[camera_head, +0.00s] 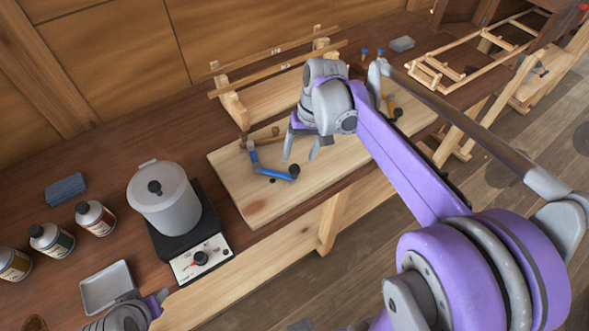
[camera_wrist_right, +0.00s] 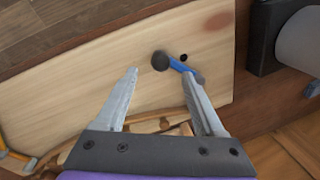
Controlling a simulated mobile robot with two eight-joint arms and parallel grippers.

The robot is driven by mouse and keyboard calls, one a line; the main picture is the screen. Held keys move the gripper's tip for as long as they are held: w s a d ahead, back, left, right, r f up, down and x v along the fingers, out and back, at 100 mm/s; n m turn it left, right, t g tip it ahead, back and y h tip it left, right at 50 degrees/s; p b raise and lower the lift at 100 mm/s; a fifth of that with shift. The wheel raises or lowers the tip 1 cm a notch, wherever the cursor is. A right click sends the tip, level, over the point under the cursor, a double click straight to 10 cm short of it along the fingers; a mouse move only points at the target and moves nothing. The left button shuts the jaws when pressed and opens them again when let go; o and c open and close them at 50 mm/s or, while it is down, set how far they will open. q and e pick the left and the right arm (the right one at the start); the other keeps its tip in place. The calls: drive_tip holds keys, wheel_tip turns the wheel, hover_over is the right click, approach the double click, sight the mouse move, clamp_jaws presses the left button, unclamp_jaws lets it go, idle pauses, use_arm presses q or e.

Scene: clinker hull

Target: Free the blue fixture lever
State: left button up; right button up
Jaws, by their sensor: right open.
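The blue fixture lever (camera_head: 272,173) lies low over a pale wooden board (camera_head: 238,205), with a dark round knob at its right end and a bend at its left. My right gripper (camera_head: 301,158) is open and empty above the board, close to the knob end. In the right wrist view, the knob (camera_wrist_right: 160,60) shows just beyond and between the open fingertips (camera_wrist_right: 160,72). The right-hand finger there hides part of the blue lever (camera_wrist_right: 180,67). Part of my left gripper (camera_head: 140,312) shows at the bottom left; its jaw opening is unclear.
A grey pot (camera_head: 162,198) stands on a black hot plate (camera_head: 200,245) left of the board. Several bottles, a blue block (camera_head: 66,189) and a metal tray (camera_head: 106,287) are farther left. A wooden frame (camera_head: 268,98) stands behind. An orange lever (camera_head: 390,106) is at right.

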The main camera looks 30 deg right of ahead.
sight(296, 167)
drive_tip(key=f, duration=0.3)
drive_tip(key=a+f, duration=0.1)
drive_tip(key=f, duration=0.3)
drive_tip(key=shift+w+a+f, duration=0.15)
drive_tip(key=shift+a+f, duration=0.05)
clamp_jaws()
idle(1.1)
